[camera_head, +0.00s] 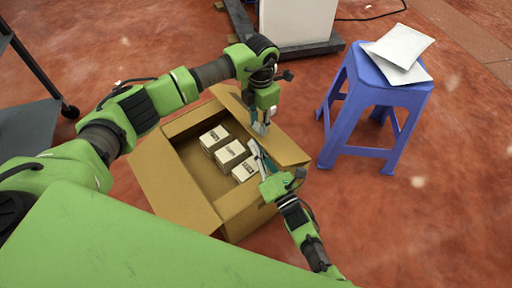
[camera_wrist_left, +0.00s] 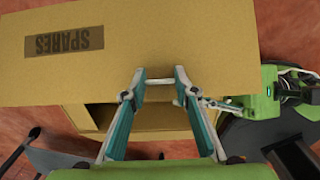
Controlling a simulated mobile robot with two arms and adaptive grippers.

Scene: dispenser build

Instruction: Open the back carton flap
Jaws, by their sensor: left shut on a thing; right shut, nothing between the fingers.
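The brown carton (camera_head: 186,150) stands on the floor with its top open. A back flap (camera_head: 285,147) extends outward from its far right side. In the left wrist view this broad flap (camera_wrist_left: 190,40) bears a dark SPARES label. My left gripper (camera_head: 262,130) is shut on the flap's edge; its teal fingers (camera_wrist_left: 158,78) also show in the left wrist view. My right gripper (camera_head: 254,150) is shut and empty, over the carton's right side close to the flap. It shows at the right of the left wrist view (camera_wrist_left: 205,103).
Three small boxes (camera_head: 229,152) with pale labelled tops sit inside the carton. A blue stool (camera_head: 378,90) with white packets (camera_head: 400,50) stands to the right. A white block (camera_head: 297,22) is at the back. A dark rack (camera_head: 28,122) is at the left.

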